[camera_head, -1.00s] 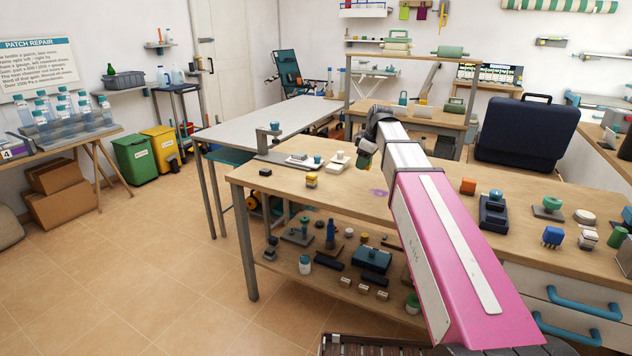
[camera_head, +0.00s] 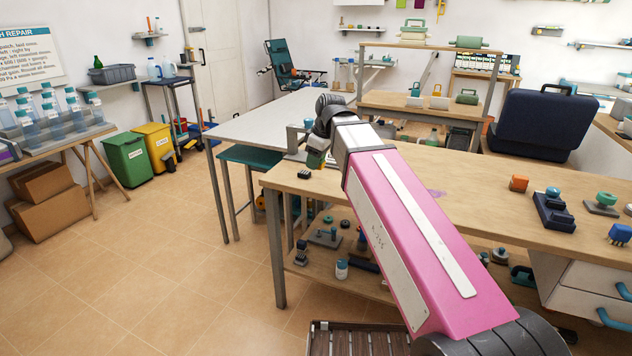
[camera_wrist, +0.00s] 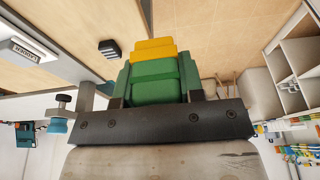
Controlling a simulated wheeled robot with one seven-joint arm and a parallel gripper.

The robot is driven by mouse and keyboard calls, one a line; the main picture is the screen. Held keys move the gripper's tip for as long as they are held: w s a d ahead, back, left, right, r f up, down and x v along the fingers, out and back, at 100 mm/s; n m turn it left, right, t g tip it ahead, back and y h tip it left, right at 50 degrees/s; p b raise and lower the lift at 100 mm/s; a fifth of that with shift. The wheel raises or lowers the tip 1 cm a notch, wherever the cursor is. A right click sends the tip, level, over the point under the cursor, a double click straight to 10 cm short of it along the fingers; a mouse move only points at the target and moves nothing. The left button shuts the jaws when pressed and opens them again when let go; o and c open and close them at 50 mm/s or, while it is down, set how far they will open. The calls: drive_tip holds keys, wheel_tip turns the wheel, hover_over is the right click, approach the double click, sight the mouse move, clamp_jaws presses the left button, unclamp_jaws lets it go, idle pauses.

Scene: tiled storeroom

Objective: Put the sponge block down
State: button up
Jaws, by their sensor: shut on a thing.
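The sponge block (camera_wrist: 155,70), green with a yellow layer, sits between the fingers of my gripper (camera_wrist: 156,82) in the wrist view. My gripper is shut on it. In the head view my gripper (camera_head: 317,152) is at the left end of the wooden workbench (camera_head: 460,190), partly hidden by my pink arm. A bit of green shows there below the wrist. The wrist view shows the block held out over the tan floor, beside the bench edge. I see no surface touching the block.
A small dark block (camera_head: 304,174) lies at the bench's near left corner. A grey-topped table (camera_head: 255,122) stands behind to the left. A teal stool (camera_head: 250,156) is beneath it. A navy case (camera_head: 535,122) stands at the right.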

drive_tip(key=shift+a, duration=0.25)
hover_over(329, 182)
drive_tip(key=f, duration=0.7)
drive_tip(key=shift+s+d, duration=0.2)
drive_tip(key=shift+f, duration=2)
drive_tip(key=shift+f, duration=0.35)
drive_tip(key=shift+s+f, duration=0.1)
drive_tip(key=o, duration=0.9)
drive_tip(key=shift+d+f, duration=0.1)
drive_tip(key=shift+c, duration=0.2)
drive_tip(key=shift+o, duration=0.4)
drive_tip(key=shift+r, duration=0.5)
drive_tip(key=v, duration=1.2)
drive_tip(key=shift+r, duration=0.15)
